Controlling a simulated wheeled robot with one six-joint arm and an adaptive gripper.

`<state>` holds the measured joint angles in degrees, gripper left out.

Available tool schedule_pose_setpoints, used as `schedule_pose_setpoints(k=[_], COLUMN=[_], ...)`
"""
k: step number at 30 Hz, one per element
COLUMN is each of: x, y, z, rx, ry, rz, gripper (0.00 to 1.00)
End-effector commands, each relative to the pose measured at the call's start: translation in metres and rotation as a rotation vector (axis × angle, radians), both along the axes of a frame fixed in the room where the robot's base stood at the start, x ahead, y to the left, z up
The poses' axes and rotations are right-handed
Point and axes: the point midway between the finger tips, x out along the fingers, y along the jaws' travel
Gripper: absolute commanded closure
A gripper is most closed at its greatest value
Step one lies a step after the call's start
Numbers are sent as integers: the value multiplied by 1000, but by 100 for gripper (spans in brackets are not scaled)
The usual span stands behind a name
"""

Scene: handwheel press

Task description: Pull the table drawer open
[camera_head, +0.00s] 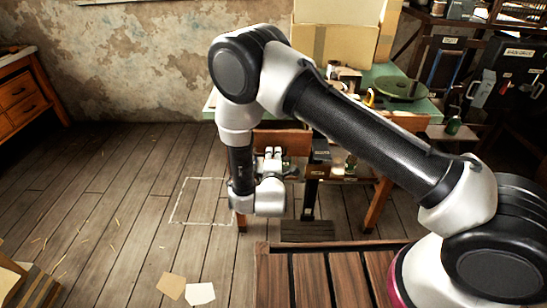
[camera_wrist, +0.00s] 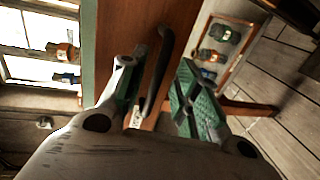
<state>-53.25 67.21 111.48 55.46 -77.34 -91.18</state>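The table (camera_head: 212,103) has a green top and stands behind my arm in the head view. Its drawer front (camera_head: 265,138) is orange-brown wood, partly hidden by my arm; it fills the upper middle of the wrist view (camera_wrist: 115,35). A dark, curved bar handle (camera_wrist: 163,50) is fixed on this front. My gripper (camera_wrist: 157,66) is open, with green-padded fingers on either side of the handle in the wrist view. A gap shows between handle and right finger; contact with the left finger is unclear. In the head view my gripper (camera_head: 272,156) is in front of the drawer.
A lower shelf holds jars (camera_wrist: 225,33) beside the drawer front in the wrist view. A cardboard box (camera_head: 335,42) and a round green plate (camera_head: 400,87) are on the tabletop. A slatted wooden surface (camera_head: 310,280) lies near my base. Floor to the left is mostly clear.

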Motion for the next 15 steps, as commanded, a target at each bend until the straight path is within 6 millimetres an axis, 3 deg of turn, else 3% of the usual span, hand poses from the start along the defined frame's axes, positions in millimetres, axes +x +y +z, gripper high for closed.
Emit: schedule_pose_setpoints(k=[11,15], x=[10,9], y=[-1,-1], z=[-2,-2], rx=[-1,-1], ry=[1,1], rz=[0,0], gripper=[68,92])
